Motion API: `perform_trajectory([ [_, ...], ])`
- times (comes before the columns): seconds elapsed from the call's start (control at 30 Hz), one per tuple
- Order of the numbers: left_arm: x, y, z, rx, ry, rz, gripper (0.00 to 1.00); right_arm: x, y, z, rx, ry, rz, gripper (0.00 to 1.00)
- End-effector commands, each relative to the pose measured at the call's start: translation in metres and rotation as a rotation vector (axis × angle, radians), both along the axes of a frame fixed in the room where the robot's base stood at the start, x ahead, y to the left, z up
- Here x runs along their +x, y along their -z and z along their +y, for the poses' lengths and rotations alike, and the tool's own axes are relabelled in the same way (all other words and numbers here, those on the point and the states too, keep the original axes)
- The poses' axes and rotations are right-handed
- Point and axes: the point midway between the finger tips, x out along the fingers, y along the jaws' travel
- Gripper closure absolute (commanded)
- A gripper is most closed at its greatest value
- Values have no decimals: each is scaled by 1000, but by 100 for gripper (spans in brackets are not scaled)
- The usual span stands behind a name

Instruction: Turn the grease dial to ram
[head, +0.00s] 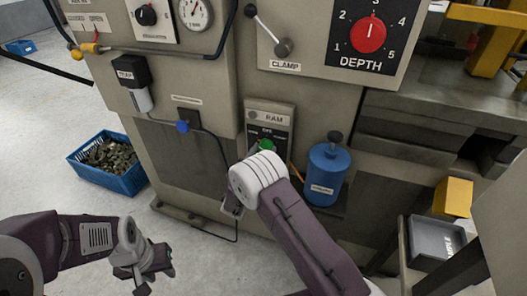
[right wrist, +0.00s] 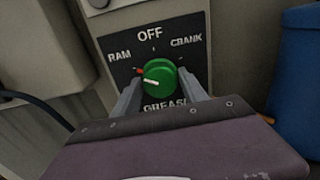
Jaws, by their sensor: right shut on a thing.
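The grease dial is a green round knob (right wrist: 160,77) on a black panel (right wrist: 186,54) marked OFF at top, RAM at upper left and CRANK at upper right. Its white line points left, and a small red mark shows at the knob's left edge, below the RAM word. The two fingers of my right gripper (right wrist: 160,88) stand on either side of the knob and are shut on it. In the head view the green knob (head: 267,145) shows just above my white right wrist, which hides those fingers. My left gripper (head: 146,270) hangs low over the floor, away from the panel; its opening is unclear.
A blue canister (head: 325,177) stands close to the right of the panel. Above are the clamp lever (head: 270,32) and red depth dial (head: 368,33). A blue crate (head: 92,180) of metal parts sits on the floor at left. A grey bin (head: 435,237) is at right.

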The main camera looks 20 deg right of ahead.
Motion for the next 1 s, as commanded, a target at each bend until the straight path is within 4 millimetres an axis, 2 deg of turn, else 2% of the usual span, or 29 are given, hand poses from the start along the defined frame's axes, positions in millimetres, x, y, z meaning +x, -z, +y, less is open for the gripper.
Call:
perform_trajectory([
  [0.33, 0, 0, 0, 0, 0, 0, 64, 0, 1, 0, -4, 0, 5, 90],
  [0.37, 0, 0, 0, 0, 0, 0, 64, 0, 1, 0, -4, 0, 5, 44],
  [0.4, 0, 0, 0, 0, 0, 0, 64, 0, 1, 0, -4, 0, 5, 33],
  [0.43, 0, 0, 0, 0, 0, 0, 64, 0, 1, 0, -4, 0, 5, 28],
  [0.77, 0, 0, 0, 0, 0, 0, 64, -3, 0, 2, -3, -1, 3, 28],
  [0.87, 0, -1, 0, 0, 0, 0, 64, -15, 0, 12, -4, -4, 5, 28],
  [1.0, 0, -3, 0, 0, 0, 0, 64, -42, 0, 30, -5, -6, 6, 28],
])
